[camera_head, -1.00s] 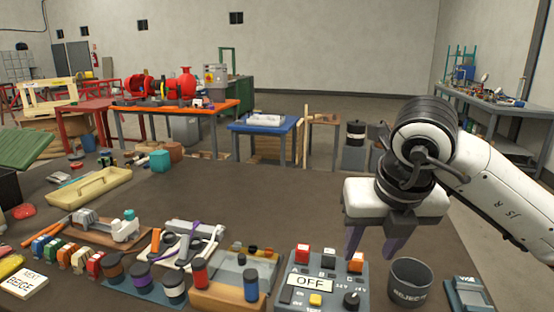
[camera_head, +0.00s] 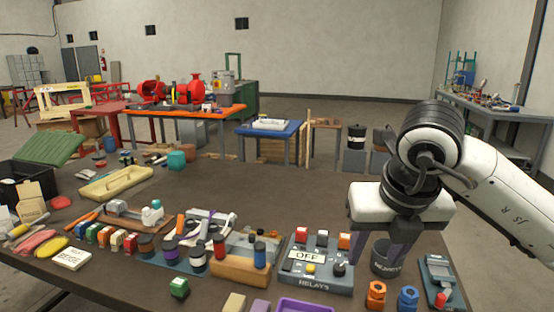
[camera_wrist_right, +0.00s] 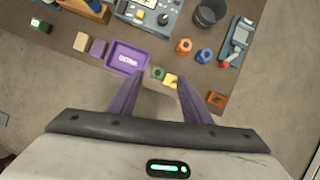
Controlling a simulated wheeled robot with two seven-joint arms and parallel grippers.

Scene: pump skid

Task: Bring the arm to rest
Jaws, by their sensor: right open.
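My right gripper (camera_head: 382,250) is at the right of the head view, pointing down above the table near the grey relay box (camera_head: 318,284) and the dark reject cup (camera_head: 380,262). Its two purple fingers are spread apart with nothing between them. In the right wrist view the open fingers (camera_wrist_right: 156,100) hang over the table's front edge and the floor, with small green and yellow nuts on the table just beyond the tips. The fingers hide part of the reject cup in the head view. My left gripper does not show.
The brown table (camera_head: 300,210) is crowded along its front. A purple tray (camera_wrist_right: 127,57), an orange nut (camera_head: 376,294), a blue nut (camera_head: 408,298) and a grey device (camera_head: 440,280) lie near the gripper. The table's middle is clear. A blue table (camera_head: 268,131) stands behind.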

